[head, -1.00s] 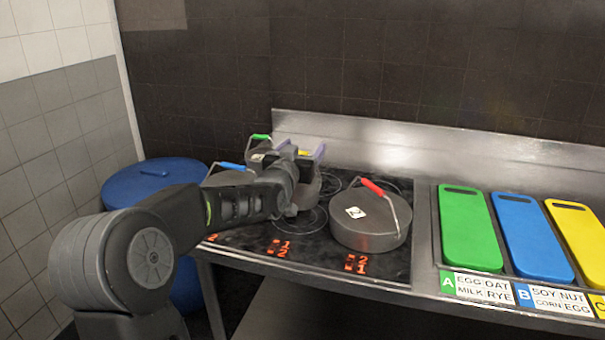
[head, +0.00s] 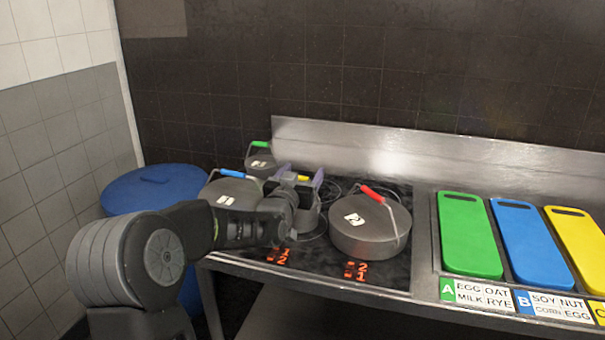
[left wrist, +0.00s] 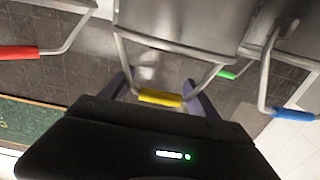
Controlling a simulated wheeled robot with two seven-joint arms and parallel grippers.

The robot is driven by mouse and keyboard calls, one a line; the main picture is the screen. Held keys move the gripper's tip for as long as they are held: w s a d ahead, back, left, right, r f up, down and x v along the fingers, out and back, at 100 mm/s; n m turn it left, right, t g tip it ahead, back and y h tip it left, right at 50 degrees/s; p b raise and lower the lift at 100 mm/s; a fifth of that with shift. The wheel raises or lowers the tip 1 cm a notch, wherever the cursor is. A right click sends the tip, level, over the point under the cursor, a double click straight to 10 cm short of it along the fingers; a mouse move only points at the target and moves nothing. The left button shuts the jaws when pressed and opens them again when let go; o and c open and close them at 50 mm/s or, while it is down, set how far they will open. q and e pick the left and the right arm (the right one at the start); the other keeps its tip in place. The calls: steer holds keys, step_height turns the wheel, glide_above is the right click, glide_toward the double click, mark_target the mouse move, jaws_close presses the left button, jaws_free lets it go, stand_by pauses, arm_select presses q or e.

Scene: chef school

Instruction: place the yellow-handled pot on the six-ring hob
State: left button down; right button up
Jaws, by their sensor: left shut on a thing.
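The yellow-handled pot (head: 309,218) is a grey metal pot, largely hidden behind my left gripper in the head view. My left gripper (head: 303,174) is shut on its yellow handle, with purple fingertips on either side. In the left wrist view the yellow handle (left wrist: 160,97) lies between the fingers, and the pot's body (left wrist: 185,28) shows beyond it. My right gripper is not in view.
A red-handled pot (head: 368,238) stands close on the right. A blue-handled pot (head: 228,190) is on the left, and a green-handled pot (head: 260,163) is behind. Green (head: 468,235), blue (head: 532,240) and yellow (head: 582,245) boards lie right of the hob. A blue bin (head: 150,188) stands at left.

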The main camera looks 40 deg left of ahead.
arm_select(q)
steer(key=c, duration=0.6)
jaws_free()
steer(key=shift+c, duration=0.2)
steer(key=o, duration=0.5)
steer(key=shift+c, duration=0.2)
steer(key=shift+r, duration=0.15)
steer(key=shift+s+d, duration=0.1)
steer(key=shift+s, duration=0.2)
steer(key=b+v, duration=0.2)
steer(key=v, duration=0.9)
steer(key=shift+s+d, duration=0.1)
steer(key=shift+s, duration=0.05)
